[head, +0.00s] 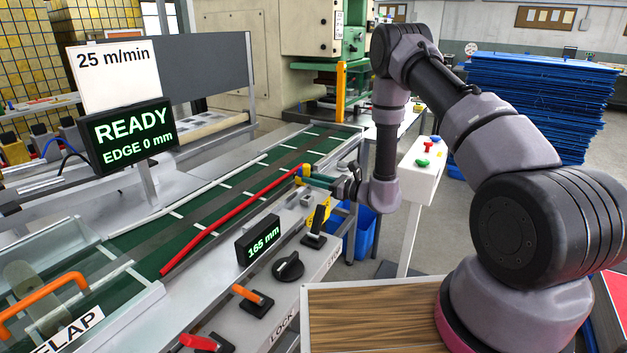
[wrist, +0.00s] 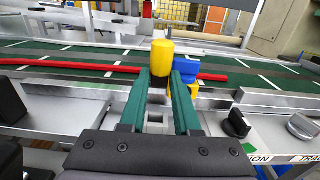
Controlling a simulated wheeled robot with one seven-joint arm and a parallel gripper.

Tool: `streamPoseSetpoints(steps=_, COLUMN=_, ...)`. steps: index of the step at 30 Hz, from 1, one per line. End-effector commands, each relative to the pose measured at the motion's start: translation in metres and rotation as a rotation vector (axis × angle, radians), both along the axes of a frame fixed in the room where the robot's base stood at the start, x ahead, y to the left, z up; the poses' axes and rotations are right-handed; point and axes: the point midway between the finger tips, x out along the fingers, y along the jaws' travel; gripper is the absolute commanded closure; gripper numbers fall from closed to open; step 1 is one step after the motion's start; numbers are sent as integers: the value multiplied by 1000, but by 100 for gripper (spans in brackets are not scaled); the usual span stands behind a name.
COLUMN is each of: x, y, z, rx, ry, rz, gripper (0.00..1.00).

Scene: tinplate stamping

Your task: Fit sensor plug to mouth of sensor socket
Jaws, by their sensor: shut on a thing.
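My gripper (head: 308,178) reaches in from the right over the near edge of the belt line. Its two teal fingers (wrist: 160,92) are shut on a yellow cylindrical piece, which I take to be the sensor plug (wrist: 162,58). The plug stands up above the fingertips in the wrist view and shows small in the head view (head: 301,171). A blue block (wrist: 186,68) shows just right of the plug, partly behind the right finger, with a yellow part below it. I cannot tell whether it is the sensor socket, or whether the plug touches it.
A red strip (head: 215,230) lies along the green belt (head: 130,240). The near rail carries a "165 mm" display (head: 258,240), a black knob (head: 289,266) and orange and red levers. A button post (head: 420,168) stands right of the gripper. A READY display (head: 125,138) stands beyond the belt.

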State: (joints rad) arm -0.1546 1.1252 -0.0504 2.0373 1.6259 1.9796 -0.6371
Motion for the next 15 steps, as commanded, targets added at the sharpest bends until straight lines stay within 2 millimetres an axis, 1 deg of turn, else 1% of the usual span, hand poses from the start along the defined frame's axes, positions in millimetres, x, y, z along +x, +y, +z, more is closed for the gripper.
streamPoseSetpoints(steps=7, x=-1, y=-2, z=-1, rx=1, ry=1, rz=2, gripper=100)
streamPoseSetpoints(steps=11, x=-1, y=-1, z=-10, rx=0, ry=2, rz=2, gripper=100)
streamPoseSetpoints(steps=15, x=-1, y=-2, z=-23, rx=0, ry=2, rz=2, gripper=100)
